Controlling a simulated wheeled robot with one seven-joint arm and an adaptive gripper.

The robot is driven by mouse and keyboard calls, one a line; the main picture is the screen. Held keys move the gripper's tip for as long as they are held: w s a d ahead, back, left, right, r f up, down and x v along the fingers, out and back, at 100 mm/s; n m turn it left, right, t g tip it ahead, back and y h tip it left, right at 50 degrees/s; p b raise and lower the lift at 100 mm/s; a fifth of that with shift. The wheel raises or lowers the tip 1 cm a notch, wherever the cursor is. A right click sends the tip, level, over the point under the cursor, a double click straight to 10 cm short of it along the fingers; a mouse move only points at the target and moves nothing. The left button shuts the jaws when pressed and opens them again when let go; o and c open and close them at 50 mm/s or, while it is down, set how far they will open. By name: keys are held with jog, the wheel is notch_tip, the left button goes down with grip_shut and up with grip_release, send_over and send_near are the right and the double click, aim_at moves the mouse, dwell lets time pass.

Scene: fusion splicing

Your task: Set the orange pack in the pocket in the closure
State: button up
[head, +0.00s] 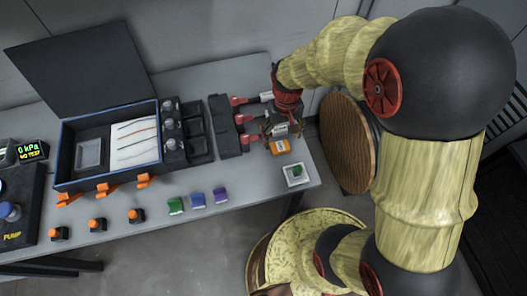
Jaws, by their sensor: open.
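The orange pack (280,147) lies on the grey bench near its right part, directly below my gripper in the picture. My gripper (281,136) hangs from the arm just over the pack and is open. The arm and gripper partly cover that spot, so I cannot tell whether the fingers are around the pack or only above it. The closure (59,153) is a dark box with a blue rim at the left, its black lid open behind it. A grey square pocket (90,154) sits in its left half and looks empty.
A green pack (176,205), a blue pack (198,200) and a purple pack (221,195) lie along the front. A white dish (297,174) with a green piece stands front right. A black rack (225,128) with red-handled tools stands between closure and gripper.

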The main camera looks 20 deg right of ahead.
aim_at(280, 146)
jog(key=shift+w+a+r, duration=0.1)
jog(key=shift+w, duration=0.35)
jog(key=shift+d+f+b, duration=0.25)
jog(key=shift+f+b, duration=0.15)
jog(key=shift+f, duration=0.5)
jog(key=shift+w+a+f, duration=0.1)
jog(key=shift+a+f, duration=0.05)
jog(key=shift+f, duration=0.4)
notch_tip(280, 146, down, 5)
jog(key=b, duration=0.2)
jog(key=shift+w+r+b, duration=0.15)
jog(key=shift+b, duration=0.25)
jog(key=shift+c, duration=1.1)
jog(key=c, duration=1)
jog(key=shift+r, duration=0.15)
